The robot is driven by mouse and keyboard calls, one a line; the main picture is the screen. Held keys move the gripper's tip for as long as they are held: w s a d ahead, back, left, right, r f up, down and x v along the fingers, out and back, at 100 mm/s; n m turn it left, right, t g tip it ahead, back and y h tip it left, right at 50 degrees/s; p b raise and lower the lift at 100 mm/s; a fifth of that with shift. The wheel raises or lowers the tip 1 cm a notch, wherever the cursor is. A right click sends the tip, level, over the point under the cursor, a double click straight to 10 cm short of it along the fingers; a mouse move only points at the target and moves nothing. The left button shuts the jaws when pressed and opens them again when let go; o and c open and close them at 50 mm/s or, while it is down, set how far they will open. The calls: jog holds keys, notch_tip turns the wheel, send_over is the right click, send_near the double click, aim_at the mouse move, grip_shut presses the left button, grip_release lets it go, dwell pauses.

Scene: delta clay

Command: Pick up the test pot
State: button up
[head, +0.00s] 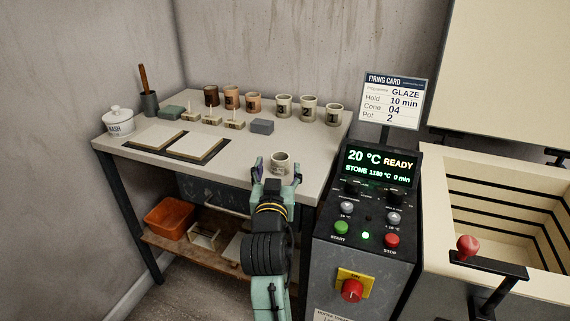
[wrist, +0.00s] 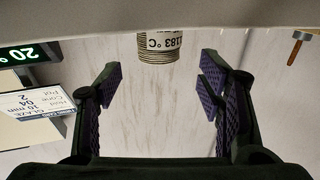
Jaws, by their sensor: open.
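A small pale cup-shaped pot (head: 280,161), which seems to be the test pot, stands upright near the front edge of the worktable (head: 300,145). My gripper (head: 277,172) is open just in front of it, with a finger toward either side. In the wrist view, which looks upside down, the pot (wrist: 159,48) shows at the top, ribbed and marked "1183 °C". It lies beyond the fingertips of my open, empty gripper (wrist: 160,82), roughly centred between them. Its far end is cut off there.
Several cups (head: 283,105) stand in a row at the back. A grey block (head: 262,126), small test pieces (head: 212,119), two pale slabs (head: 195,146) and a lidded white jar (head: 118,122) share the table. The control panel (head: 367,215) and open kiln (head: 500,165) are on the right.

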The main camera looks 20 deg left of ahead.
aim_at(280, 161)
jog(key=shift+p+x, duration=0.7)
jog(key=shift+x, duration=2.4)
jog(key=shift+d, duration=0.1)
jog(key=shift+c, duration=0.3)
jog(key=c, duration=1.2)
